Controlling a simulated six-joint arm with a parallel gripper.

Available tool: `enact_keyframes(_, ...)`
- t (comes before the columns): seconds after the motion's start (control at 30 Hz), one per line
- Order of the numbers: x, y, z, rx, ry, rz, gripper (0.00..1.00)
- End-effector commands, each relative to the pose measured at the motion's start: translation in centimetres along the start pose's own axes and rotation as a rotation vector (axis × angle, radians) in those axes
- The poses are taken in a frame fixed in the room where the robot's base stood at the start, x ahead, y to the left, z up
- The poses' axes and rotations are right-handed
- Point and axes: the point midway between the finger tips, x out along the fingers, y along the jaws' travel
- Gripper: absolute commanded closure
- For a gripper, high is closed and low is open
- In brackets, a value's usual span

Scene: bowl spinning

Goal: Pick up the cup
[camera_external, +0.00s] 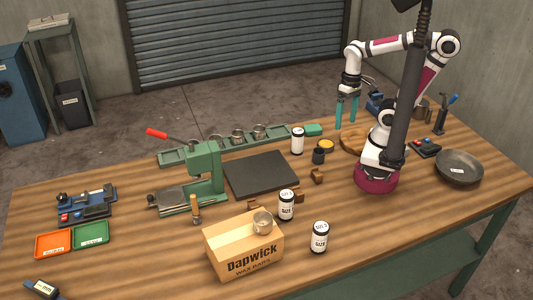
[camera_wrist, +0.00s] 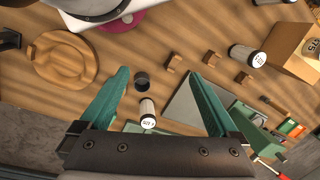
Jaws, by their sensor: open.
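Several cup-like things are in view, and I cannot tell which one the task means. A metal cup (camera_external: 263,223) sits in the open cardboard box (camera_external: 245,258) marked "Dapwick" at the front. A small dark cup (camera_external: 318,156) stands on the table right of the black mat; it also shows in the wrist view (camera_wrist: 141,82). Several metal cups (camera_external: 238,136) stand in the long green rack (camera_external: 180,155) at the back. My gripper (camera_external: 347,113) points down over the table's back edge, its teal fingers apart and empty. In the wrist view the gripper (camera_wrist: 156,74) frames the dark cup and a white can.
White cans (camera_external: 297,142) stand near the dark cup and by the box (camera_external: 286,206). A green press (camera_external: 204,172) and a black mat (camera_external: 262,175) fill the middle. A round wooden piece (camera_wrist: 68,62) and a pan (camera_external: 459,168) are near my base.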

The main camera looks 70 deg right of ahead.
Motion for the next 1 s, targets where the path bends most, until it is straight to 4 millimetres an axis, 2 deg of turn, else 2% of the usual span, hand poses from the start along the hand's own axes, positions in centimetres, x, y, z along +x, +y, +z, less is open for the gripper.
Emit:
enact_keyframes(0.1,0.9,0.9,0.9,0.110,0.002,-0.006,0.04)
enact_keyframes(0.47,0.9,0.8,0.9,0.108,0.000,-0.004,0.00)
enact_keyframes(0.57,0.4,0.5,-0.2,0.093,0.005,-0.001,0.00)
enact_keyframes(0.67,-1.6,-1.1,-6.1,0.014,0.032,0.015,0.00)
enact_keyframes(0.7,-2.4,-1.9,-9.8,-0.035,0.051,0.026,0.00)
enact_keyframes(0.77,-2.8,-3.0,-15.6,-0.112,0.078,0.045,0.00)
enact_keyframes(0.8,-2.6,-3.5,-19.4,-0.163,0.095,0.058,0.00)
enact_keyframes(0.9,-1.1,-4.2,-27.3,-0.273,0.132,0.090,0.00)
enact_keyframes(1.0,0.7,-4.3,-32.4,-0.347,0.156,0.114,0.00)
